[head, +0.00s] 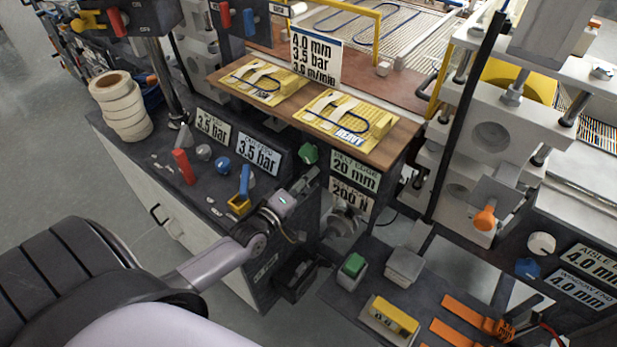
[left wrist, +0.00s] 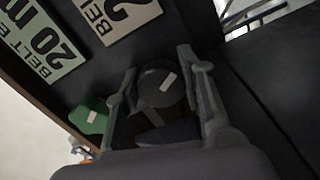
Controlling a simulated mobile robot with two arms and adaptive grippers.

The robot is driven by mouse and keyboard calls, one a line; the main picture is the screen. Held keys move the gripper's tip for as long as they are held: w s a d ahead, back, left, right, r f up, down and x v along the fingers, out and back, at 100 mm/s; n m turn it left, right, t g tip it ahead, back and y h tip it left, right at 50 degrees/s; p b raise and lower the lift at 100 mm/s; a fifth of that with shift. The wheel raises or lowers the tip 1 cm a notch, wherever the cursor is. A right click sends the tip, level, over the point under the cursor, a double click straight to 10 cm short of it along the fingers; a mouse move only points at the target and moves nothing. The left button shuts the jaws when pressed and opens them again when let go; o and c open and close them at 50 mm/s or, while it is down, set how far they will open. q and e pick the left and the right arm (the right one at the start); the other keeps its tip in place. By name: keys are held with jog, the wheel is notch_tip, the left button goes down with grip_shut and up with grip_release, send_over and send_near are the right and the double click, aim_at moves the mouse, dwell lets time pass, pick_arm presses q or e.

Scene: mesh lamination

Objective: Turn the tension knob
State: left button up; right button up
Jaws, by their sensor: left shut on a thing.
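My left gripper (head: 343,220) reaches in from the left and is shut on this knob. In the left wrist view, one finger lies on each side of the knob, and the white mark shows between them, tilted. In the head view the fingers mostly hide the knob. My right gripper is not in view.
A green knob (head: 309,154) sits on the panel left of the "20 mm" sign (head: 354,176). A wooden shelf (head: 388,152) overhangs above. A dark console with a green button (head: 353,265) and a yellow block (head: 394,314) stands below right.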

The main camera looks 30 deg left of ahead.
pick_arm(q)
jog(key=m, duration=0.3)
jog(key=shift+f+m+p, duration=0.1)
jog(key=shift+m+p, duration=0.3)
jog(key=shift+f+m+p, duration=0.1)
jog(key=shift+m+p, duration=0.3)
jog(key=shift+m, duration=1.5)
jog(key=o, duration=0.8)
jog(key=shift+o, duration=0.4)
jog(key=s+a, duration=0.1)
jog(key=s, duration=1.1)
